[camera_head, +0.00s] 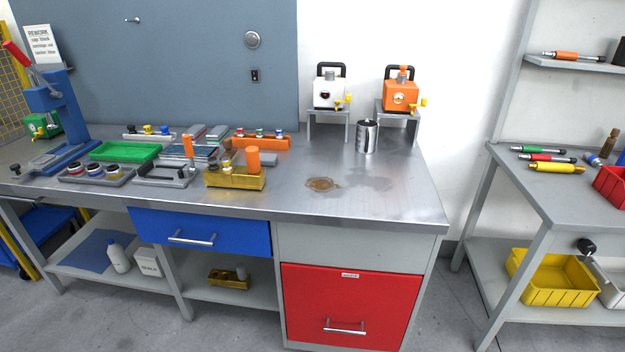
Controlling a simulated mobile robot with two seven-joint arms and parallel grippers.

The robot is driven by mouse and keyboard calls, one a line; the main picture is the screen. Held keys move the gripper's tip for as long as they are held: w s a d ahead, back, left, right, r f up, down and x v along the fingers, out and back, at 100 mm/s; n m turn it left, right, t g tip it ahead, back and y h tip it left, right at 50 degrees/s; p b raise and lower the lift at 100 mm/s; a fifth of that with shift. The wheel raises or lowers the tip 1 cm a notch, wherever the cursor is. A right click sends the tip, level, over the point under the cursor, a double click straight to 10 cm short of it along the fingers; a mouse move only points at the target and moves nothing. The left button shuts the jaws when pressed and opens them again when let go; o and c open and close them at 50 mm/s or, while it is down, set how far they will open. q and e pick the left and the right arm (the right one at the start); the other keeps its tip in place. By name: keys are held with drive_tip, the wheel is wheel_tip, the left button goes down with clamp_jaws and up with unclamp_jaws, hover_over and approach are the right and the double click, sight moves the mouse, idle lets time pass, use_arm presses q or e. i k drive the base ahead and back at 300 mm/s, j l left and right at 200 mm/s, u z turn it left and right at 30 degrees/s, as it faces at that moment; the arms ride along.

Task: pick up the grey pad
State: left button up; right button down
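A small flat grey piece (268,159) lies on the metal workbench (390,205), behind and right of an orange cylinder (253,160). It looks like the grey pad, but it is too small to be sure. Other flat grey pieces (217,132) lie farther back, near the blue panel. A brass-coloured tray (240,180) stands in front of the first grey piece, with the orange cylinder in or behind it. Neither of my grippers is in view.
A brown stain (323,184) marks the bench right of the brass tray. A steel cup (367,136), white pump (329,93) and orange pump (400,96) stand behind. A blue press (66,115) and green tray (125,151) are at left. The bench's front right is clear.

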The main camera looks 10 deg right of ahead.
sight(267, 159)
drive_tip(key=i+j, duration=0.2)
drive_tip(key=j, duration=0.15)
drive_tip(key=i+j, duration=0.45)
drive_tip(key=j, duration=0.25)
drive_tip(key=i+z, duration=0.05)
